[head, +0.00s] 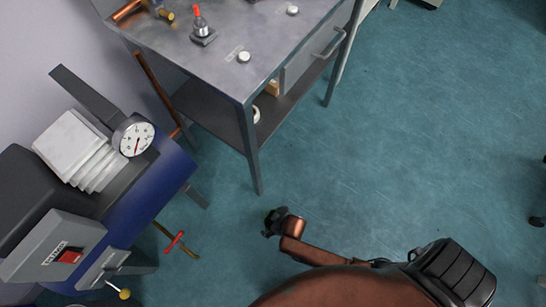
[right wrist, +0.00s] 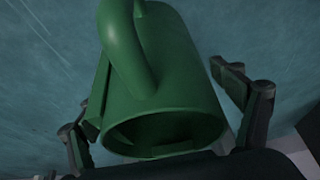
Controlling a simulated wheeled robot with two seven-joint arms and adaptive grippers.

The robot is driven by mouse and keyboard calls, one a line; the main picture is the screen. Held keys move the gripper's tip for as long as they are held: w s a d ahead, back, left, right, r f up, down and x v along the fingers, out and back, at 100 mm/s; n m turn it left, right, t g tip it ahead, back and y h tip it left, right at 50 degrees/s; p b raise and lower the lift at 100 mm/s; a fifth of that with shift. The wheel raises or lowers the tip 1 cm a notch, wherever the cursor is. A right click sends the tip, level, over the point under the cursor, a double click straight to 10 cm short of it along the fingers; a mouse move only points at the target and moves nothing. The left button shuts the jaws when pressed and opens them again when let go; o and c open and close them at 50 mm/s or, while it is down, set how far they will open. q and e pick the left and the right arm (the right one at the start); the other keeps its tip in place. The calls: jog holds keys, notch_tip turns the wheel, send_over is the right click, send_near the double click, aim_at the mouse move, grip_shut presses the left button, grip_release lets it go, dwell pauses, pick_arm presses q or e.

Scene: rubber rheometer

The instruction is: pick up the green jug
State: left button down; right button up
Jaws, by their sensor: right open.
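The green jug (right wrist: 178,70) fills the middle of the right wrist view. Its round open mouth faces the camera, and its handle shows on the upper left side. My right gripper (right wrist: 152,92) is open, with one dark finger on each side of the jug. A gap shows between the right finger and the jug; I cannot tell whether the left finger touches it. In the head view my right gripper (head: 272,222) is small and dark over the floor; I cannot clearly make out the jug there. My left gripper is not in view.
A grey metal table (head: 215,70) with a lower shelf stands at the top, with small parts on it. A blue machine (head: 150,195) with a dial gauge (head: 134,139) stands at the left. A red-handled rod (head: 174,242) sticks out beside it. The teal floor (head: 410,130) at the right is mostly clear.

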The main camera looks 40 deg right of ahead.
jog(key=shift+w+f, duration=0.1)
jog(key=shift+f, duration=0.05)
jog(key=shift+c, duration=0.7)
jog(key=c, duration=1.9)
jog(key=shift+w+a, duration=0.1)
jog(key=shift+w, duration=0.05)
jog(key=shift+c, duration=0.6)
jog(key=shift+r, duration=0.25)
